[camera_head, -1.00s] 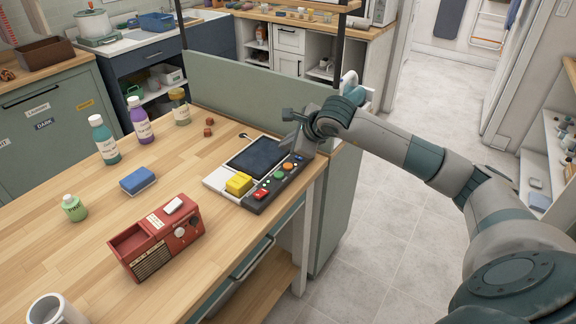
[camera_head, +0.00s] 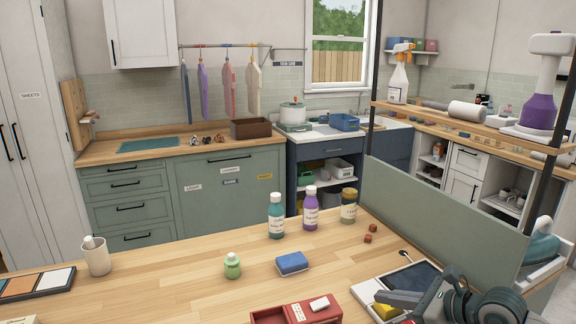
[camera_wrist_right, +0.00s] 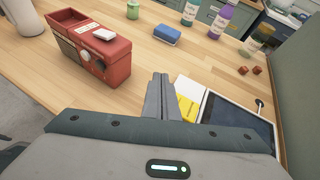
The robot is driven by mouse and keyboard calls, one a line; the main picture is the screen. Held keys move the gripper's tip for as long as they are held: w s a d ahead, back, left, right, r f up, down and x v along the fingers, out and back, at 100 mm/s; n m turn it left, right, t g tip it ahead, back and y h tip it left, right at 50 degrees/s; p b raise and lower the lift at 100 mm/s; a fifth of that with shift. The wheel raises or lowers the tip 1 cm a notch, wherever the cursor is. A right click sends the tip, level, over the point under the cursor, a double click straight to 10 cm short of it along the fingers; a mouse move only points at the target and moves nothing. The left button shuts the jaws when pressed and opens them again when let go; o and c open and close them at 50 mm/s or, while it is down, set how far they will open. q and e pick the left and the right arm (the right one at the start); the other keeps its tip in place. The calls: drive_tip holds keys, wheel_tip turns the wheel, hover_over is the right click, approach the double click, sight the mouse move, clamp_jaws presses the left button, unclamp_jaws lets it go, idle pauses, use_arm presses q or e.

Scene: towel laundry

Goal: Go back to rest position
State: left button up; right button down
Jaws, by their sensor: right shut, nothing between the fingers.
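My right gripper (camera_head: 384,297) is at the lower right of the head view, above the tablet device at the counter's right end. Its two grey fingers are pressed together with nothing between them. They also show in the right wrist view (camera_wrist_right: 160,92), pointing away over the wooden counter (camera_wrist_right: 128,103), beside the yellow block (camera_wrist_right: 187,108) and clear of the red box (camera_wrist_right: 92,52). My left gripper is in neither view.
The dark-screened tablet device (camera_head: 412,275) lies beneath my right arm. A green partition (camera_head: 440,215) stands beyond it. On the counter are a blue sponge (camera_head: 292,263), a green bottle (camera_head: 232,266), taller bottles (camera_head: 276,216) and a beige cup (camera_head: 97,256). The counter's middle is mostly clear.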

drive_tip(key=s+a+r+m+t+y, duration=0.3)
drive_tip(key=s+a+r+m+y, duration=0.3)
drive_tip(key=a, duration=0.3)
drive_tip(key=d+r+m+t+h, duration=0.35)
drive_tip(key=m+t, duration=0.35)
drive_tip(key=m, duration=0.4)
drive_tip(key=s+d+f+m+g+h, duration=0.1)
drive_tip(key=s+d+f+m+h, duration=0.2)
drive_tip(key=d+f+m+h, duration=0.55)
drive_tip(key=s+d+f+m+g+h, duration=0.1)
drive_tip(key=s+d+f+m+h, duration=0.35)
drive_tip(key=m, duration=0.75)
drive_tip(key=s+a+f+m+g+h, duration=0.1)
drive_tip(key=s+f+m+g, duration=0.2)
drive_tip(key=f, duration=0.4)
drive_tip(key=s+a+f+m+g, duration=0.1)
drive_tip(key=s+f+g, duration=0.35)
drive_tip(key=f, duration=0.25)
drive_tip(key=s+a+f+m+g+y, duration=0.1)
drive_tip(key=s+a+f+g+y, duration=0.15)
drive_tip(key=s+f, duration=0.45)
drive_tip(key=s+a+f+m+g+y, duration=0.1)
drive_tip(key=s+a+f+g, duration=0.25)
drive_tip(key=s, duration=0.65)
wheel_tip(320, 180, down, 27)
drive_tip(key=s+g, duration=0.2)
drive_tip(key=s+d+f, duration=0.2)
drive_tip(key=s+f, duration=1.5)
drive_tip(key=shift+d+h, duration=0.3)
